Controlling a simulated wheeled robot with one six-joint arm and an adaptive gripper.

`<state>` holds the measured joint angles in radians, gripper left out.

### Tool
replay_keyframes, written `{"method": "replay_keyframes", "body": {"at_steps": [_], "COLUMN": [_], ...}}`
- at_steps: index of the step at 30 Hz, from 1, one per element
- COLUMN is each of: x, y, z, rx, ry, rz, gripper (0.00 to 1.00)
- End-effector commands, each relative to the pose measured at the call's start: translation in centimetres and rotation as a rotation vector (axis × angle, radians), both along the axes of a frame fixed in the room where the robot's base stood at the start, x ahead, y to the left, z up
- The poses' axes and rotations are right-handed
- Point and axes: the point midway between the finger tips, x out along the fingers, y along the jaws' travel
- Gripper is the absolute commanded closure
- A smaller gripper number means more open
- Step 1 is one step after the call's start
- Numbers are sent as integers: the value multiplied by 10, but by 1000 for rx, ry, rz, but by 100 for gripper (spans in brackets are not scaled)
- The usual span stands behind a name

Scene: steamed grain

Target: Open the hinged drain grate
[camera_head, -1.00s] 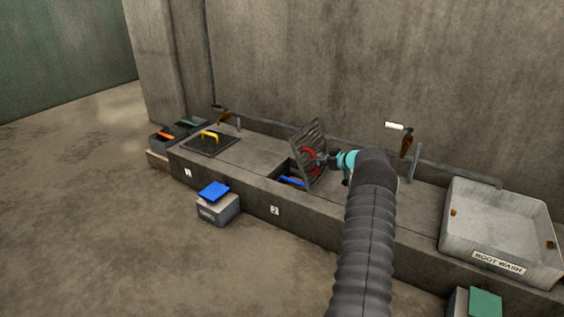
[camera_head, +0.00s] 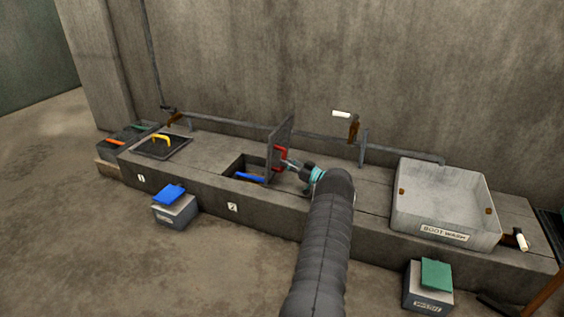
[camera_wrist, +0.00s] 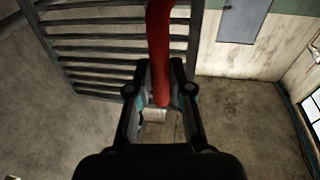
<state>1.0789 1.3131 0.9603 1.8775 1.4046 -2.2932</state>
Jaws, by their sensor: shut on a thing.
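The hinged drain grate (camera_head: 280,148) stands raised and close to upright over its pit, the one beside the number 2 label. Its bars also show in the wrist view (camera_wrist: 105,45). A red handle (camera_head: 277,160) is fixed on the grate. My gripper (camera_head: 292,165) is shut on this handle. In the wrist view the red handle (camera_wrist: 159,50) runs down between the two fingers. The open pit (camera_head: 240,164) under the grate has a blue thing (camera_head: 249,177) in it. The grate's hinge edge is not clear in these views.
A closed dark cover with a yellow handle (camera_head: 161,141) lies to the left. A boot wash basin (camera_head: 445,229) stands on the ledge at right. A pipe (camera_head: 310,137) runs along the wall behind. Boxes with blue (camera_head: 169,193) and green (camera_head: 437,275) lids stand on the floor in front.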

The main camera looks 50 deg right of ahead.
Motion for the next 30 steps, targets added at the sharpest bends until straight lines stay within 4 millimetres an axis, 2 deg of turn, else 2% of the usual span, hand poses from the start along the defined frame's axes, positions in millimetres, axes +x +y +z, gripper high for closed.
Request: {"method": "replay_keyframes", "body": {"at_steps": [11,12,15,30], "x": [0,0,0,1], "y": [-2,-2,-1,1], "z": [-2,-2,-2,0], "rx": [3,3,3,1], "ry": [0,0,-1,-3], "rz": [-7,-7,-5,1], "gripper": [100,77,55,55]}}
